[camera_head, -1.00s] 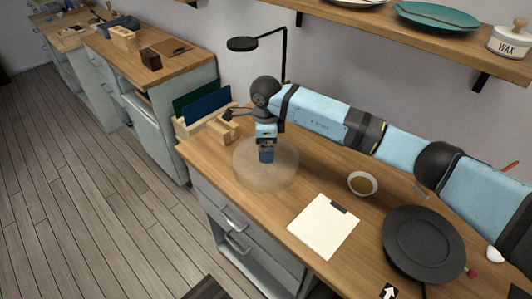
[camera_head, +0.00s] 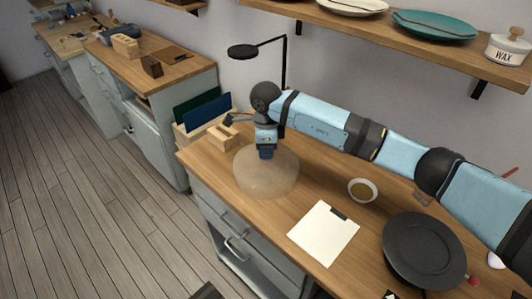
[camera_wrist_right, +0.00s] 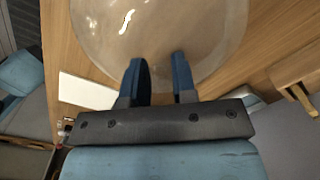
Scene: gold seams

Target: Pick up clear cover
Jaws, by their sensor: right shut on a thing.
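The clear cover (camera_head: 266,178) is a round, see-through dome at the left part of the wooden workbench (camera_head: 310,190). My right gripper (camera_head: 266,154) points down at the top of the cover and is shut on it. In the right wrist view, the two blue fingertips (camera_wrist_right: 160,72) reach over the cover (camera_wrist_right: 165,35), which fills the top middle. The grip point on the cover is hard to make out. I cannot tell whether the cover's rim touches the bench. My left gripper is not in view.
A wooden block (camera_head: 222,137) and a rack with blue and green boards (camera_head: 205,112) stand behind the cover. A white sheet (camera_head: 323,233), a small bowl (camera_head: 362,190) and a dark plate (camera_head: 424,252) lie to the right. A black lamp (camera_head: 243,51) rises behind.

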